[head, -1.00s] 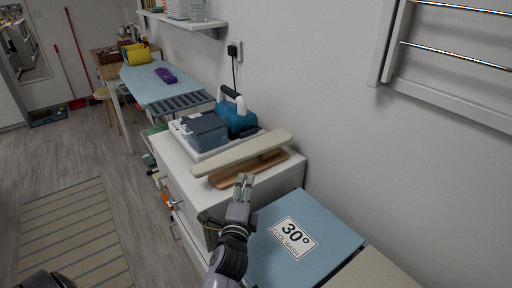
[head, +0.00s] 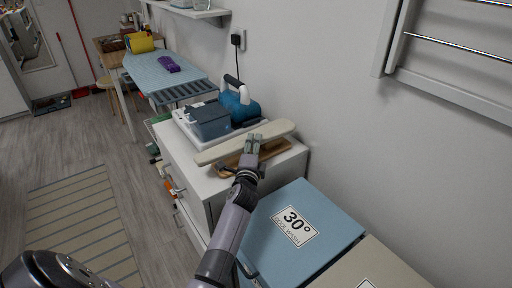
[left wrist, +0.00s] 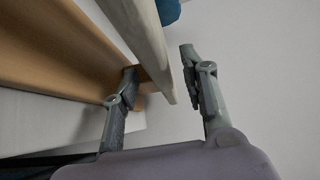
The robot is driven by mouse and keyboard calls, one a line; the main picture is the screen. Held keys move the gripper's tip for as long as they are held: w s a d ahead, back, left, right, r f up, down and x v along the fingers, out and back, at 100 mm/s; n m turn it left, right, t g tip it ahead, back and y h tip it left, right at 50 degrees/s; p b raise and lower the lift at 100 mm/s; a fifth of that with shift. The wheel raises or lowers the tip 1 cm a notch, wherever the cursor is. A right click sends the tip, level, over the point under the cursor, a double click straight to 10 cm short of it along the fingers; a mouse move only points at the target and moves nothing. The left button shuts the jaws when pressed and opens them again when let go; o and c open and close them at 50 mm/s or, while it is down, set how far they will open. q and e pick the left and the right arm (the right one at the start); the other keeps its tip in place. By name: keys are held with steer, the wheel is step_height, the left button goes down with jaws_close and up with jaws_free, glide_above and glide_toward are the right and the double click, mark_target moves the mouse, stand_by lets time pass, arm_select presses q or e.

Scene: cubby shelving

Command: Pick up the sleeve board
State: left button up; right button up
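The sleeve board has a long cream padded top (head: 220,148) above a brown wooden base (head: 280,148). It lies on the white cabinet top (head: 190,168). My left gripper (head: 253,145) is at the near side of the board, its fingers overlapping the padded top in the head view. In the left wrist view my left gripper (left wrist: 160,78) is open. The padded top's edge (left wrist: 145,40) runs between its spread fingers, and the left finger is beside the wooden base (left wrist: 50,50). Contact cannot be told. My right gripper is not in view.
A blue-grey box (head: 207,121) and a blue steam iron (head: 238,106) stand behind the board on a white tray. A blue lid marked 30° (head: 330,226) is at the near right. The white wall rises close behind the board.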

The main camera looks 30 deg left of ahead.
arm_select(q)
steer(key=x, duration=0.3)
steer(key=shift+w+a, duration=0.15)
steer(key=shift+w, duration=0.25)
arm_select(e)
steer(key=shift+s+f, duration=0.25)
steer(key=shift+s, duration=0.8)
arm_select(q)
steer(key=shift+c, duration=0.2)
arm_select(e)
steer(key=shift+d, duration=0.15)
arm_select(q)
steer(key=c, duration=0.4)
jaws_close()
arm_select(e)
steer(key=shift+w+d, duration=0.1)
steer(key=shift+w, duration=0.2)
arm_select(q)
steer(key=shift+r, duration=0.15)
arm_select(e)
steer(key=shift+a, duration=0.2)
